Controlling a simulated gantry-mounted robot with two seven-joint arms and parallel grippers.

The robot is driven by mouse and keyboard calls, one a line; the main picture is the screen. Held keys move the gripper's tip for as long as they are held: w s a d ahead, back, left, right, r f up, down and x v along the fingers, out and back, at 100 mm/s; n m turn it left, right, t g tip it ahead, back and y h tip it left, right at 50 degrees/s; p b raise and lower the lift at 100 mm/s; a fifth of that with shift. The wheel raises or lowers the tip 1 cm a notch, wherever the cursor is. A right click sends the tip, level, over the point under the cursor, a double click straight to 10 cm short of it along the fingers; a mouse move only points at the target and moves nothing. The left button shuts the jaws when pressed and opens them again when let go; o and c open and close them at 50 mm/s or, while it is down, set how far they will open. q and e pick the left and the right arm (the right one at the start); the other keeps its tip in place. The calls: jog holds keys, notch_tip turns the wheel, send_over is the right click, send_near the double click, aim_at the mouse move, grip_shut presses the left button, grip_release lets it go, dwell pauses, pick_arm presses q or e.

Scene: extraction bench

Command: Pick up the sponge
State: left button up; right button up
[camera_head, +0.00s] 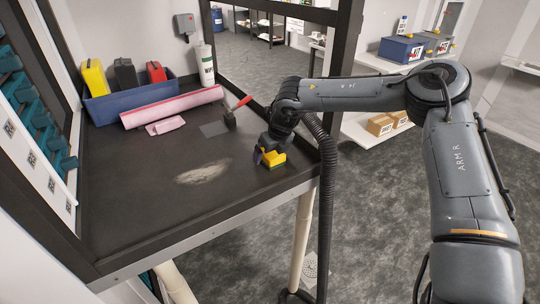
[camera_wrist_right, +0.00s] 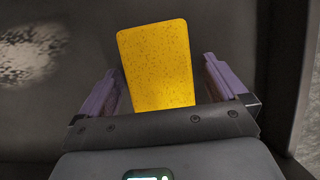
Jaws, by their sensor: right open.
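The yellow sponge (camera_head: 273,159) is on the dark bench top near its right front corner, partly hidden under my right gripper (camera_head: 270,150). In the right wrist view the sponge (camera_wrist_right: 158,62) is a speckled yellow block between the two purple fingers of the open right gripper (camera_wrist_right: 159,68). A gap shows on each side of the sponge, so the fingers appear apart from it. My left gripper is not in view.
A pale dusty patch (camera_head: 203,172) lies left of the sponge.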

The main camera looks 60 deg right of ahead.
jog(key=c, duration=1.1)
jog(key=shift+r, duration=0.5)
jog(key=shift+r+p, duration=1.75)
jog(key=shift+r, duration=7)
